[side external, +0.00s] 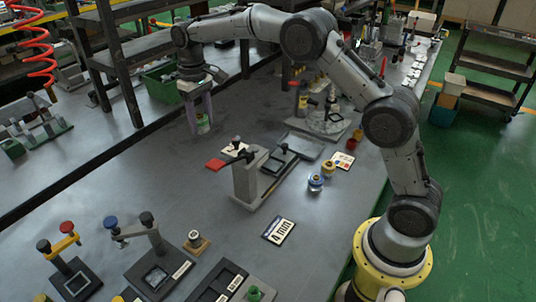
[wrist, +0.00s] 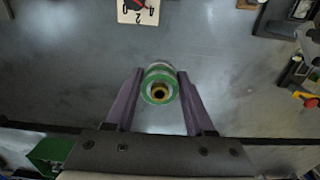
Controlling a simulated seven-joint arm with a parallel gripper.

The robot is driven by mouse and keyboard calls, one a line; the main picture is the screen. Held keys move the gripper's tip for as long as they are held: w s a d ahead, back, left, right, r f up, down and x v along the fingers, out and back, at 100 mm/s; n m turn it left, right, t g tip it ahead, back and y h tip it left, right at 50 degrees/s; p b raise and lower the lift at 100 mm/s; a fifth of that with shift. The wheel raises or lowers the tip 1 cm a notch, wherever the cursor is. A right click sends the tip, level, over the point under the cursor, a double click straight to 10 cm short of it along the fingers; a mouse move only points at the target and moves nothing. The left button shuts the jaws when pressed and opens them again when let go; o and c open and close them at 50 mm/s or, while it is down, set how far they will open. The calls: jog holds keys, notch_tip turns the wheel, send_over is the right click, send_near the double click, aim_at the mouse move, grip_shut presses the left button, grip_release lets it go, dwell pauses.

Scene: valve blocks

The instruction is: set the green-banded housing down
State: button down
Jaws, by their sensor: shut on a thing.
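The green-banded housing (side external: 203,124) is a small cylinder between the purple fingers of my gripper (side external: 200,114), at the back left of the grey bench. In the wrist view the housing (wrist: 159,72) shows green and pale bands and a brass-coloured ring around a dark hole at its near end. My gripper (wrist: 160,78) is shut on it, with one finger on each side. The housing looks upright in the side view. It is at or close above the bench top; I cannot tell whether it touches.
Bare bench (side external: 150,165) surrounds the gripper. A green crate (side external: 165,84) and dark shelf stand behind. A grey stand with a red handle (side external: 216,164) is at front right. Blue-banded (side external: 315,182) and yellow (side external: 329,169) housings stand farther right.

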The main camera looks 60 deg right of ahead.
jog(key=shift+m, duration=0.8)
jog(key=s+d, duration=0.6)
jog(key=d, duration=0.1)
jog(key=shift+s+r, duration=0.15)
jog(key=shift+s, duration=0.05)
jog(key=s+d+f+m, duration=0.3)
jog(key=s, duration=1.1)
jog(key=s+d+f+m, duration=0.2)
jog(key=s+d, duration=0.1)
jog(key=s, duration=1.2)
send_over(312, 170)
notch_tip(312, 170, down, 10)
jog(key=shift+s+a, duration=0.1)
jog(key=shift+f, duration=1.75)
jog(key=shift+f, duration=0.1)
